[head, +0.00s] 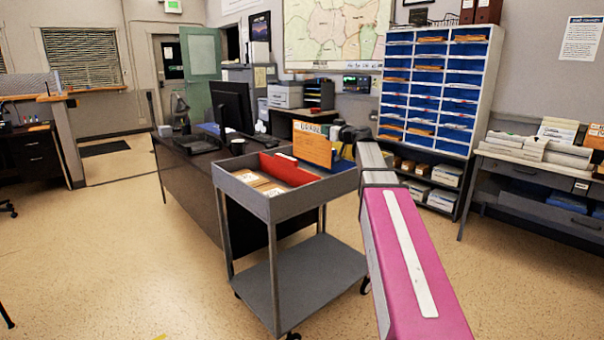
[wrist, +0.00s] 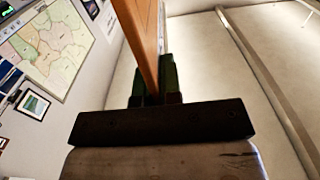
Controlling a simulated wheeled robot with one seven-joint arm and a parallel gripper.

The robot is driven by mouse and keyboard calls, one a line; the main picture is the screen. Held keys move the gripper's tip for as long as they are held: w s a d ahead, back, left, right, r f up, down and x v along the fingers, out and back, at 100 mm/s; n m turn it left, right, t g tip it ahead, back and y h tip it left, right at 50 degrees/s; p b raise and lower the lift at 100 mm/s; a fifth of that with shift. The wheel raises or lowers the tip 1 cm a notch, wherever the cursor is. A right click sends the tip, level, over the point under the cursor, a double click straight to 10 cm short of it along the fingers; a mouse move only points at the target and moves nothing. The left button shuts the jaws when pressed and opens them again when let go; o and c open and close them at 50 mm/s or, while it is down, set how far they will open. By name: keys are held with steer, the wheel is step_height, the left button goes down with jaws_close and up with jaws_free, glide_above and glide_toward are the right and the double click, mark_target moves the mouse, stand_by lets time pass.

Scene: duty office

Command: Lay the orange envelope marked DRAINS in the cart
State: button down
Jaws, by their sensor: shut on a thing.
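The orange envelope (head: 311,149) stands upright in the head view, over the far right part of the cart's top tray. A pale label with small print runs along its top; I cannot read it clearly. The grey cart (head: 240,197) has a walled top tray and a lower shelf. In the wrist view my gripper (wrist: 155,85) is shut on the orange envelope (wrist: 143,35), which juts out edge-on from between the fingers. In the head view the fingers are hard to make out. I cannot tell whether the envelope's lower edge touches anything in the tray.
The cart's tray holds a red folder (head: 288,171) and tan envelopes (head: 262,184) at the left. Something blue (head: 342,164) shows at its right end. A dark desk (head: 190,178) stands close behind the cart. A mail sorter (head: 440,90) stands at the back right. Floor is clear in front.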

steer(key=w+d+f, duration=0.7)
steer(key=d+f, duration=0.2)
steer(key=f, duration=0.2)
stand_by(0.3)
steer(key=shift+d+f, duration=0.1)
steer(key=shift+f, duration=0.05)
steer(key=c, duration=1.3)
jaws_free()
steer(key=v, duration=1.2)
